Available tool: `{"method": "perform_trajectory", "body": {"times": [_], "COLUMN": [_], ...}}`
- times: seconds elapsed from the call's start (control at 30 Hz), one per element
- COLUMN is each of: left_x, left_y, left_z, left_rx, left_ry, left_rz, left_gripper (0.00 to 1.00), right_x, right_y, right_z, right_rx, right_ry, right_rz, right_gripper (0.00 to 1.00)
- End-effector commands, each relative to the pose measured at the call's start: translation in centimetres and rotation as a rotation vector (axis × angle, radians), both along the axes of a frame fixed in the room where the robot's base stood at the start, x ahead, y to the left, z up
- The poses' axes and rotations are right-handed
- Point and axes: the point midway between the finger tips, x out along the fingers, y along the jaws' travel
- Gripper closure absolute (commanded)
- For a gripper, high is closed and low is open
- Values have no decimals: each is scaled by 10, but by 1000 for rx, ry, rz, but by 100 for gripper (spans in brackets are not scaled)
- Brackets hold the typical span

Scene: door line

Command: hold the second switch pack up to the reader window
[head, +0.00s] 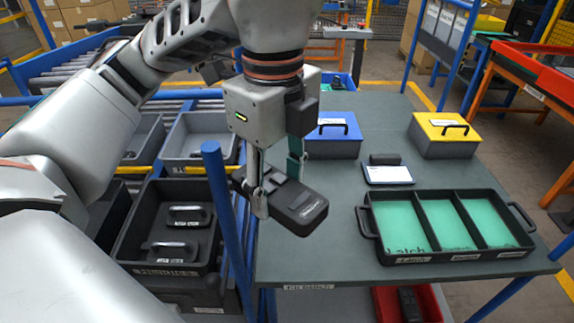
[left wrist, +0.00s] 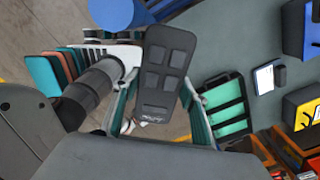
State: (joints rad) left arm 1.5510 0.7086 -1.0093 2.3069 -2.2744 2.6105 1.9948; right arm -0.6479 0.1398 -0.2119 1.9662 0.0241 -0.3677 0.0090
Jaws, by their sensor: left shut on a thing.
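My left gripper (head: 263,190) is shut on a dark switch pack (head: 300,208). It holds the pack in the air in front of the bench's left edge, tilted with its far end toward the lower right. In the left wrist view the switch pack (left wrist: 165,75) shows its face with several square buttons, between the teal-lined fingers of the left gripper (left wrist: 160,110). A small white-faced panel (head: 388,175) lies on the bench with a dark block (head: 385,159) behind it. I cannot tell whether either is the reader window. My right gripper is not in view.
The grey bench (head: 300,262) bears a three-part black tray (head: 372,222) with green floors, a blue-lidded box (head: 335,148) and a yellow-lidded box (head: 445,150). A blue post (head: 222,200) stands left of the pack. A black crate (head: 125,240) holds handle-like parts. A red bin (head: 440,305) is below.

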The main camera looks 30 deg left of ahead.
Motion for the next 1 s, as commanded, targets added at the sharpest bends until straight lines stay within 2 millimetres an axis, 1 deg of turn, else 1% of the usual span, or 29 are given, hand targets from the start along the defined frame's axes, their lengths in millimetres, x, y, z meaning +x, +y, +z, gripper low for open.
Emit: {"method": "perform_trajectory", "body": {"times": [0.1, 0.2, 0.33, 0.43, 0.57, 1.0], "left_x": [-4, -6, -6, -2, 9, 61], "left_y": [4, 6, 8, 11, 18, 48], "left_z": [3, 4, 5, 6, 7, 8], "left_rx": [1, 1, 1, 1, 1, 0], "left_ry": [2, 3, 5, 6, 7, 6], "left_rz": [109, 166, 200, 205, 208, 204], "left_gripper": [82, 82, 82, 82, 82, 82], "right_x": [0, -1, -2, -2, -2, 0], "right_y": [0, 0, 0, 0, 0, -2], "right_z": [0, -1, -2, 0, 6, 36], "right_rx": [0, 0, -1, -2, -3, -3], "right_ry": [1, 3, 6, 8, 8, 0], "right_rz": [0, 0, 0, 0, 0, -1], "right_gripper": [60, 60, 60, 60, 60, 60]}}
